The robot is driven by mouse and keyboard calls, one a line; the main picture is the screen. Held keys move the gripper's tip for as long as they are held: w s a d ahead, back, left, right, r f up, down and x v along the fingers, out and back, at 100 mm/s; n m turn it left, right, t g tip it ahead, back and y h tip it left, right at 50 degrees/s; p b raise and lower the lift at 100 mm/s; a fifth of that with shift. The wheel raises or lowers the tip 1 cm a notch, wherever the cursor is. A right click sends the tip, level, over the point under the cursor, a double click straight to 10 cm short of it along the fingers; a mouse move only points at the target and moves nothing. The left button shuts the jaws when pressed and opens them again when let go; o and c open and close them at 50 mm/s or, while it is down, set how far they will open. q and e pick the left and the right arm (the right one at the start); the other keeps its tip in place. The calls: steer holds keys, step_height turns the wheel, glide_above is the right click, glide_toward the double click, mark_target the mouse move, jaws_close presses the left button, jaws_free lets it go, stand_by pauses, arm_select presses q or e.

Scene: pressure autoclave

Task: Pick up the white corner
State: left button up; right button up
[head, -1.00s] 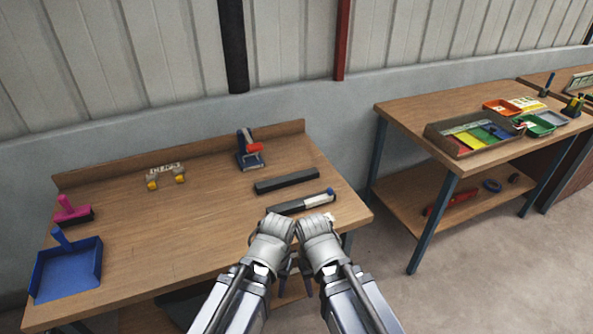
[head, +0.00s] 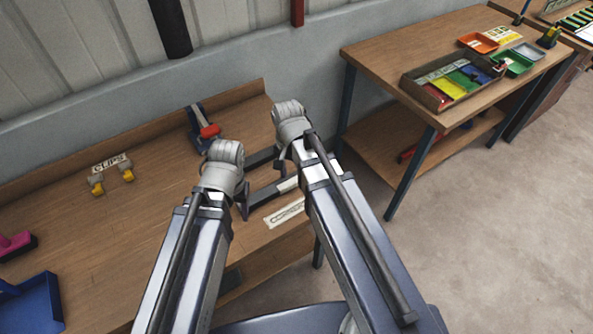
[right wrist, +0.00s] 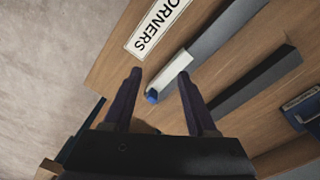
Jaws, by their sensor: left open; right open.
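The white corner (right wrist: 172,72) is a short white strip with a blue end. It lies at one end of a dark grey bar or holder (right wrist: 222,30) on the bench. In the right wrist view it shows just ahead of and between the fingertips of my right gripper (right wrist: 160,80), which is open and empty. In the head view, part of the white corner (head: 289,184) shows between my arms; my right arm hides the rest. My left gripper (head: 243,207) is open, left of the white corner; its fingers are mostly hidden by its arm.
A "CORNERS" label (head: 285,213) lies near the bench's front edge. A second dark bar (right wrist: 255,80) lies behind. A blue and red tool (head: 203,128) and yellow clips (head: 97,186) stand further left. Another table (head: 390,50) with trays is at right.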

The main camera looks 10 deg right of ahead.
mark_target(293, 180)
steer(key=w+d+r+m, duration=0.1)
steer(key=m, duration=0.1)
steer(key=w+d+m+p, duration=0.1)
steer(key=w+d+m, duration=0.1)
steer(key=w+d+r+m, duration=0.1)
steer(key=w+d+m, duration=0.1)
steer(key=shift+d+r+m+p, duration=0.15)
steer(key=shift+r+m+p, duration=0.15)
steer(key=shift+m+p, duration=0.1)
arm_select(q)
steer(key=shift+b, duration=1.4)
arm_select(e)
steer(key=shift+f, duration=1.35)
arm_select(q)
steer(key=shift+f, duration=0.15)
arm_select(e)
steer(key=shift+f, duration=0.1)
arm_select(q)
step_height(293, 180, down, 5)
steer(key=b, duration=0.5)
arm_select(e)
steer(key=f, duration=0.5)
steer(key=shift+a+f, duration=0.1)
steer(key=shift+a, duration=0.15)
steer(key=shift+c, duration=0.4)
jaws_close()
